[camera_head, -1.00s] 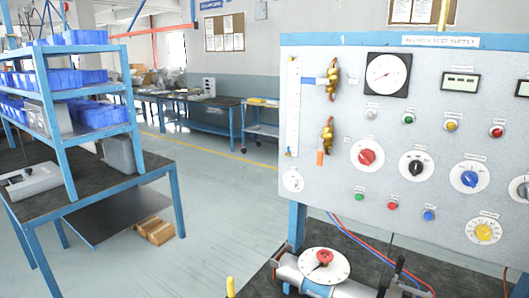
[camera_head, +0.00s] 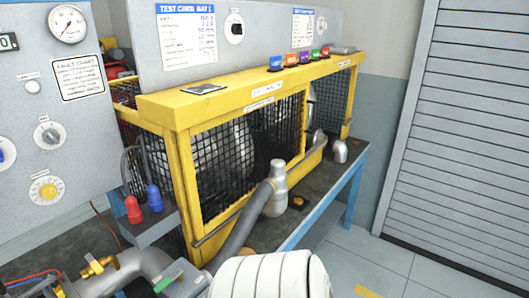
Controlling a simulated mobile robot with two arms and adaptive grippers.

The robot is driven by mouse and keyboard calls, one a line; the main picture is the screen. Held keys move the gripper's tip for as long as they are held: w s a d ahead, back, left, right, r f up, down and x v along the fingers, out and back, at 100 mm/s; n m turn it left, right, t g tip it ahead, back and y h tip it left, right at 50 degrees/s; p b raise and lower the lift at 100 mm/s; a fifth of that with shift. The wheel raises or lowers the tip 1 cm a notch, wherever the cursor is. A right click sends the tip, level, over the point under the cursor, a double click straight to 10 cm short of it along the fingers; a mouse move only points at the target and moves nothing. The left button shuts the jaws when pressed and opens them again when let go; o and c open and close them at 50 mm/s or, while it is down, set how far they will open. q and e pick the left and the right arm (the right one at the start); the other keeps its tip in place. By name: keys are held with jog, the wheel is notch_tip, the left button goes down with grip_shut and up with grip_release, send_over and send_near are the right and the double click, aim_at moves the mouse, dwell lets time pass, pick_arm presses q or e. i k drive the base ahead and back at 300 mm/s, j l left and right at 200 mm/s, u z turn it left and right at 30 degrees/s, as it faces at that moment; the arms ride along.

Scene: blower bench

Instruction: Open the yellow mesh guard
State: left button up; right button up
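The yellow mesh guard (camera_head: 180,157) stands on the bench in the middle of the head view. It has a yellow frame, a broad yellow top rail and dark wire mesh panels. Its front panels look shut, with no gap visible along the top rail. Dark and pale rounded parts show dimly behind the mesh. A grey bar runs along the lower front of the guard, partly hidden by a grey hose. Neither of my grippers shows in the head view. A white ribbed rounded part (camera_head: 268,277), likely part of my arm, shows at the bottom centre.
The grey hose (camera_head: 238,236) and its metal fitting (camera_head: 275,190) stand before the guard. Red and blue capped plugs (camera_head: 143,203) are at its left. Small coloured tags (camera_head: 291,58) stand on its top.

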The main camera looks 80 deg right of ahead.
aim_at(200, 230)
jog(key=z, duration=2.65)
